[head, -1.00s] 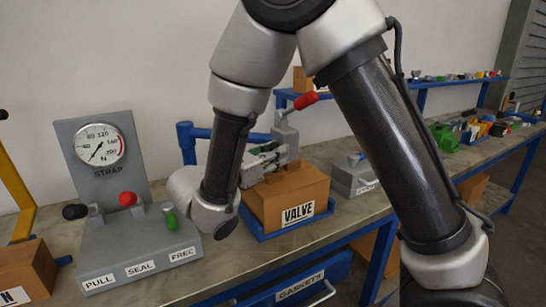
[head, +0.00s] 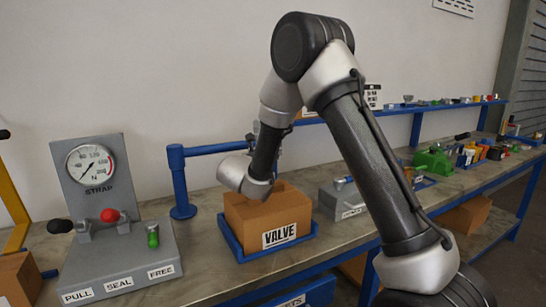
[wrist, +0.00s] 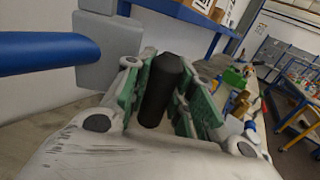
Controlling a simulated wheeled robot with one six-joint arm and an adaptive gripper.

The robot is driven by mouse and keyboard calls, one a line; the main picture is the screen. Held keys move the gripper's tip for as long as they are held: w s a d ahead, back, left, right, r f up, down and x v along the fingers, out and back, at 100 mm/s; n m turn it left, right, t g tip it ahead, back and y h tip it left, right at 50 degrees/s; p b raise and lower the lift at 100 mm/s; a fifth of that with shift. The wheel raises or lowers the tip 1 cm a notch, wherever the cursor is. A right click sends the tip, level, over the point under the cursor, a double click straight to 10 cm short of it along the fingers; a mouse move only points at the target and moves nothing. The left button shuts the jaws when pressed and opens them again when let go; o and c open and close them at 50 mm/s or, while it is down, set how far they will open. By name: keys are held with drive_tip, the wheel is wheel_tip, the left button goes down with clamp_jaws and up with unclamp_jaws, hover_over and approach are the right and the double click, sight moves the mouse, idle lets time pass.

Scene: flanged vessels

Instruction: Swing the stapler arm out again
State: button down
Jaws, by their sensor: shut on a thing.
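The stapler arm is a blue bar (head: 218,149) on a blue post (head: 179,182). It reaches right from the post, behind the carton, until my arm covers it. In the wrist view the blue bar (wrist: 45,53) meets a grey block (wrist: 98,50), seemingly the stapler head. My gripper (wrist: 164,98) is shut on a black grip (wrist: 156,88), which stands between its green pads. In the head view my forearm hides most of the gripper. The brown VALVE carton (head: 253,222) sits in a blue tray (head: 262,253), below my wrist.
Left of the post stands a grey strap unit (head: 120,258) with a gauge (head: 90,167) and red, green and black knobs. A grey box (head: 341,200) sits right of the carton. A blue shelf (head: 428,108) with small parts runs behind. The wall is close behind the post.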

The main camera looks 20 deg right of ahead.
drive_tip(key=shift+w+a, duration=0.1)
drive_tip(key=shift+w, duration=1.5)
drive_tip(key=c, duration=1.2)
unclamp_jaws()
drive_tip(key=shift+a, duration=0.2)
drive_tip(key=shift+d, duration=0.1)
drive_tip(key=v, duration=1.2)
